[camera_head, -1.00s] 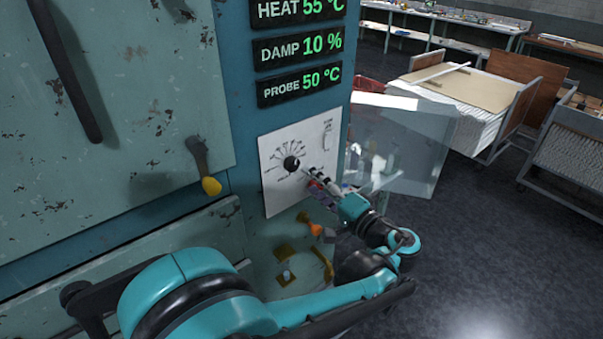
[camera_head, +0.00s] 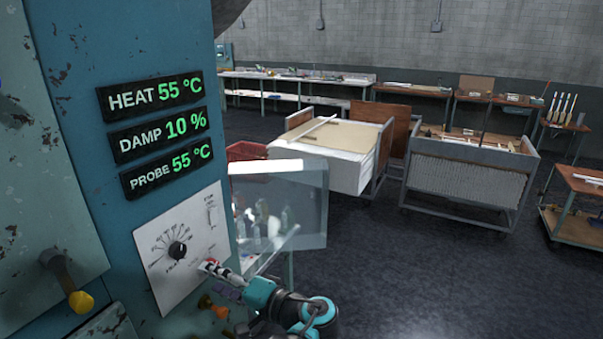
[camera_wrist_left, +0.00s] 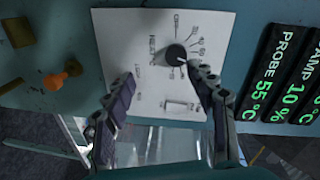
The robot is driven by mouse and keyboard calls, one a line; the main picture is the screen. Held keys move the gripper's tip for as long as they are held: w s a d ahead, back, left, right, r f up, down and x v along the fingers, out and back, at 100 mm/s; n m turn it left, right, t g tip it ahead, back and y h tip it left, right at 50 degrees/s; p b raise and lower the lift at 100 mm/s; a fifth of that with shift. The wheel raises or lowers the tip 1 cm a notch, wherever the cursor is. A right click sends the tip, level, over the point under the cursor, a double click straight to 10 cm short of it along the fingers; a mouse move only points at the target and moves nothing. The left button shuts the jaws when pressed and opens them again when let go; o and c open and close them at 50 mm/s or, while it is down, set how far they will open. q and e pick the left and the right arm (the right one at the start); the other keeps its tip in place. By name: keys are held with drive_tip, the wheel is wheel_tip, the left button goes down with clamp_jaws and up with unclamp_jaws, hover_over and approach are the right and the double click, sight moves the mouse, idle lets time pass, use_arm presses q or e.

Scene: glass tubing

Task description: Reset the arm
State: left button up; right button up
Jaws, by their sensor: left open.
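My left gripper (camera_head: 222,279) is in front of the lower right part of the white control panel (camera_head: 182,245) on the blue cabinet in the head view. In the left wrist view, its two fingers (camera_wrist_left: 158,92) stand wide apart with nothing between them. The black dial knob (camera_head: 177,249) shows beyond the right fingertip in the left wrist view (camera_wrist_left: 176,55); I cannot tell whether the finger touches it. A small slotted switch (camera_wrist_left: 184,106) is on the panel too. My right gripper is in neither view.
Displays above the panel read HEAT 55 °C (camera_head: 150,93), DAMP 10 % and PROBE 55 °C. A yellow-tipped handle (camera_head: 80,301) juts out at left. A glass-sided case (camera_head: 300,190) with bottles stands right of the cabinet. Carts (camera_head: 460,190) stand farther back; dark floor between is open.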

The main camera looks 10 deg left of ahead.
use_arm(q)
drive_tip(key=s+a+f+h, duration=0.4)
drive_tip(key=f, duration=0.2)
drive_tip(key=s+d+f+n+h, duration=0.2)
drive_tip(key=s+d+f+h, duration=0.6)
drive_tip(key=h, duration=0.3)
drive_tip(key=shift+s+d+f+t, duration=0.2)
drive_tip(key=shift+s+d+t, duration=0.1)
drive_tip(key=shift+s+d, duration=0.4)
idle(5.6)
